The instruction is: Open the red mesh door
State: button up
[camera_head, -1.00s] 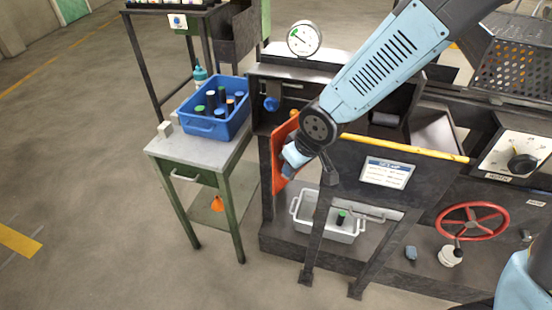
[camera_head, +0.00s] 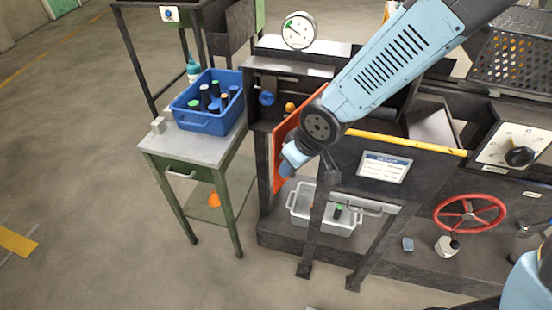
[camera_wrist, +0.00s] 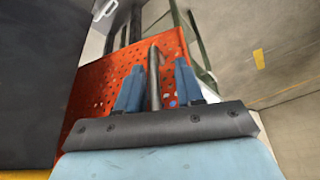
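The red mesh door (camera_head: 279,148) stands swung out at an angle from the dark furnace front in the head view, partly hidden by my arm. In the wrist view its perforated red panel (camera_wrist: 97,88) fills the middle left. A dark upright handle bar (camera_wrist: 153,78) on the door stands between my two blue fingers. My gripper (camera_wrist: 159,72) is open around the bar, with a visible gap on the right finger's side. In the head view my gripper (camera_head: 288,165) is at the door's outer face, and its hold on the handle is hidden.
A green-legged side table (camera_head: 200,148) with a blue bin (camera_head: 207,122) of several bottles stands left of the door. A grey tray (camera_head: 335,228) lies below. A red handwheel (camera_head: 469,214) and a gauge (camera_head: 299,31) are on the furnace. The floor at front left is clear.

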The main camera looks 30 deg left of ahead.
jog(key=shift+w+r, duration=0.1)
jog(key=shift+d+r, duration=0.1)
jog(key=v, duration=1.3)
dwell(1.2)
jog(key=shift+r, duration=0.15)
